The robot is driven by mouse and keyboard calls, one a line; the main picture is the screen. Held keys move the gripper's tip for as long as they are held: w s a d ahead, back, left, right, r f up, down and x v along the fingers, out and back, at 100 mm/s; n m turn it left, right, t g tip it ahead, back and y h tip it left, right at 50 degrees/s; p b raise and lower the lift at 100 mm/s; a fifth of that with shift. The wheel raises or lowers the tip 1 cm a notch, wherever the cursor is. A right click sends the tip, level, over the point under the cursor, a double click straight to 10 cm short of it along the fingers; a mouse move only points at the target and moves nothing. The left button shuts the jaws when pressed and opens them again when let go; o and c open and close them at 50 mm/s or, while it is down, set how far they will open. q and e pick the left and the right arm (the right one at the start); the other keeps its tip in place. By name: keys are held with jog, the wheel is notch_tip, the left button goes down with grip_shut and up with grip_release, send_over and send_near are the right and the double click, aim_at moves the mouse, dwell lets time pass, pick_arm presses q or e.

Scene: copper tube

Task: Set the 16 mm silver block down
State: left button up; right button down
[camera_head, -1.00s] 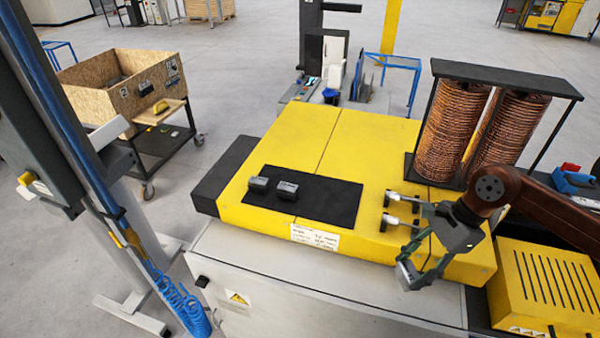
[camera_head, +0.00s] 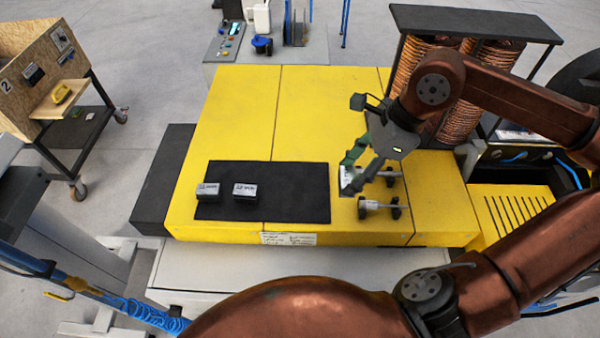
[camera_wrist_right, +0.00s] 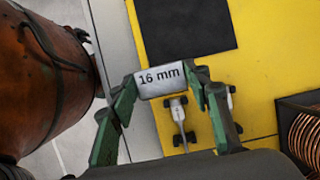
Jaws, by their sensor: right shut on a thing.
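My right gripper (camera_head: 358,168) is over the yellow top, just right of the black mat (camera_head: 295,195). It is shut on the silver block (camera_head: 346,178), which shows only partly between the fingers in the head view. In the right wrist view the block (camera_wrist_right: 160,80) shows its "16 mm" label face, with a green finger of the gripper (camera_wrist_right: 165,88) at each side. The mat's corner (camera_wrist_right: 190,25) lies beyond it. I cannot tell the gap between block and surface. My left gripper is not in view.
Two silver pieces with black knobs (camera_head: 380,206) (camera_head: 390,176) lie close to my right gripper. Copper coils (camera_head: 425,60) under a black plate stand behind right.

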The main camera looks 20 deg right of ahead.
jog(key=shift+w+a+p, duration=0.3)
jog(key=shift+w+p, duration=0.2)
jog(key=shift+p, duration=0.15)
jog(key=shift+w+a+f+p, duration=0.3)
jog(key=shift+w+p, duration=0.2)
jog(key=shift+p, duration=0.25)
jog(key=w+a+f+p, duration=0.1)
jog(key=w+f, duration=0.1)
jog(key=w+a+f+p, duration=0.1)
jog(key=w+a+f, duration=0.1)
jog(key=w+f, duration=0.1)
jog(key=w+a+f+p, duration=0.1)
jog(key=w+f+p, duration=0.1)
jog(key=w, duration=0.1)
jog(key=shift+a+f, duration=0.15)
jog(key=shift+f, duration=0.25)
notch_tip(320, 180, down, 3)
jog(key=shift+f+p, duration=0.1)
jog(key=shift+p, duration=0.25)
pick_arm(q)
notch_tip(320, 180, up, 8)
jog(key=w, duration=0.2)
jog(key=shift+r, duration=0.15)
